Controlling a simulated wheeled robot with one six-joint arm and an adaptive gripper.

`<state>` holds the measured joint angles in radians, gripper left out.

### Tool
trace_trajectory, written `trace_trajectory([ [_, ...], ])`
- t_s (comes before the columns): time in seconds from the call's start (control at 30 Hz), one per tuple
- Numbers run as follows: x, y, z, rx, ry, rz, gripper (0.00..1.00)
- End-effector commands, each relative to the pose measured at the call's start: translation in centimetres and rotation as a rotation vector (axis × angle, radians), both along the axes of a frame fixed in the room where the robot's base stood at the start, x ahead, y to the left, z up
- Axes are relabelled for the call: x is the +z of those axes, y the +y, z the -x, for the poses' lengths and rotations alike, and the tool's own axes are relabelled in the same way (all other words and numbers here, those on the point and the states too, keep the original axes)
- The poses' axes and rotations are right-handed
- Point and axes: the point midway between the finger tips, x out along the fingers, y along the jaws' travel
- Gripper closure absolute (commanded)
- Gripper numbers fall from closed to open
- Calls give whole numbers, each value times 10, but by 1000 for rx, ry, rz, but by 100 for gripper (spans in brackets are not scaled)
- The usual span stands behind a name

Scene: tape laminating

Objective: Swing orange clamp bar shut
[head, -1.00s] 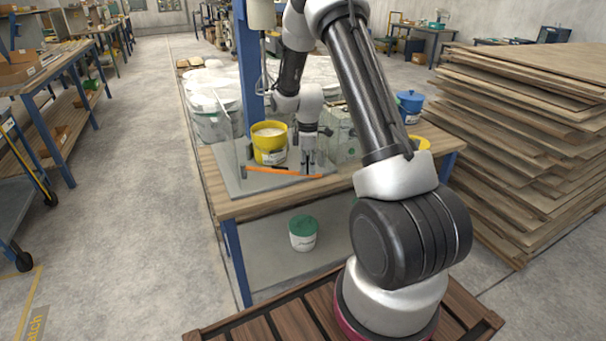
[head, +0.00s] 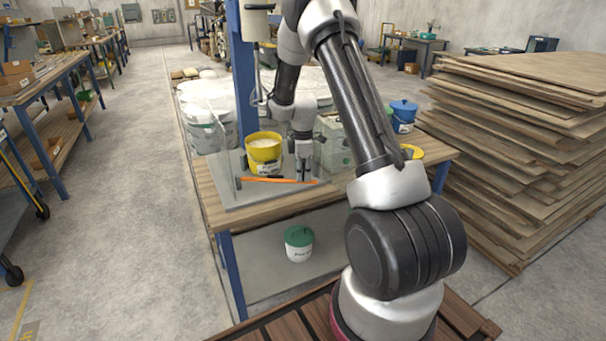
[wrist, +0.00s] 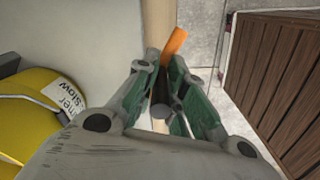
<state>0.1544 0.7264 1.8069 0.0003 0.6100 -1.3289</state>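The orange clamp bar (head: 270,180) lies nearly level across the front of the grey plate (head: 222,192) in the head view. In the wrist view its orange end (wrist: 175,43) sticks out beyond my fingertips. My gripper (head: 303,176) points down at the right part of the bar. In the wrist view my gripper (wrist: 163,88) has its green-padded fingers close on either side of a dark round handle (wrist: 163,112), which seems to belong to the bar. The fingers look closed on it, though the contact is partly hidden.
A yellow bucket (head: 263,155) stands just behind the bar; it also shows at the left of the wrist view (wrist: 30,125). Clear panels stand around the plate on the wooden table (head: 215,208). A blue post (head: 246,70) rises behind. Stacked boards (head: 500,150) are at right.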

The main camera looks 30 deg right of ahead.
Motion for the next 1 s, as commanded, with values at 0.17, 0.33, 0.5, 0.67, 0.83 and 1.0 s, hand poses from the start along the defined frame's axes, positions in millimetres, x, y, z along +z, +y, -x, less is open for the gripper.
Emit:
trace_trajectory([
  [0.17, 24, 0, -3, 1, -8, 1, 65],
  [0.33, 62, 0, -2, 1, -8, 1, 65],
  [0.5, 96, -1, -2, 1, -6, 1, 65],
  [0.67, 115, -1, -1, 1, -3, 0, 65],
  [0.83, 120, -1, -1, 1, -1, 0, 65],
  [1.0, 120, -1, -1, 1, -1, 0, 65],
])
